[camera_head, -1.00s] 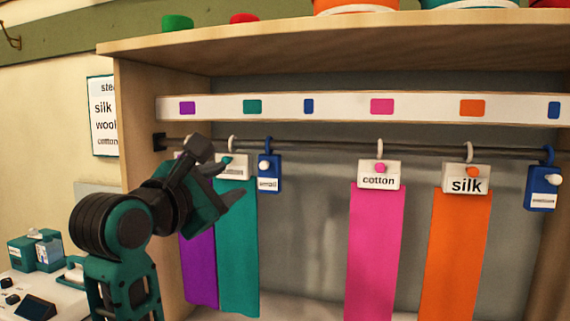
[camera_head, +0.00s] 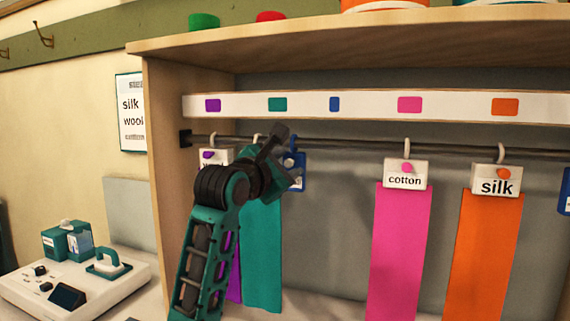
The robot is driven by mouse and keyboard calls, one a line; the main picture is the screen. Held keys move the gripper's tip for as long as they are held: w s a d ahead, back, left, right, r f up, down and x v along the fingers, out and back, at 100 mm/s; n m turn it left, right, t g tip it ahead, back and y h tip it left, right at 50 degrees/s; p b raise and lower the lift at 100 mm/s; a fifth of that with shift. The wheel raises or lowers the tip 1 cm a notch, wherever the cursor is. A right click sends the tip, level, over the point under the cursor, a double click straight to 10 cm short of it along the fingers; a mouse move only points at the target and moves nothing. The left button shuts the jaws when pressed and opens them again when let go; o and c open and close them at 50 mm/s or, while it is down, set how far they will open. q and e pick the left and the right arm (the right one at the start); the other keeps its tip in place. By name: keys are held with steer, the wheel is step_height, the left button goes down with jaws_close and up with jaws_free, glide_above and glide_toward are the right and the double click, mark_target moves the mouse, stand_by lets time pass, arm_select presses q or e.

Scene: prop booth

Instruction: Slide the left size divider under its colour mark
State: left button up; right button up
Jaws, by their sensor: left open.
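The left size divider (camera_head: 298,172), a blue tag with a white knob, hangs on the rail; my left gripper partly covers it. The blue colour mark (camera_head: 334,104) on the white strip is above it and to its right. My left gripper (camera_head: 284,170) is open, right in front of the divider's left side. Its fingertips are mostly hidden behind its own body, so I cannot tell whether they touch the divider. My right gripper is not in view.
Purple cloth (camera_head: 234,265) and teal cloth (camera_head: 263,255) hang left of the divider. The pink cotton cloth (camera_head: 398,250) and orange silk cloth (camera_head: 485,250) hang to its right. The rail (camera_head: 345,149) is clear between divider and cotton hanger. Another blue divider (camera_head: 565,192) is cut off at the right edge.

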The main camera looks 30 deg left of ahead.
arm_select(q)
steer(key=shift+w, duration=0.1)
steer(key=shift+c, duration=0.2)
jaws_close()
stand_by(0.5)
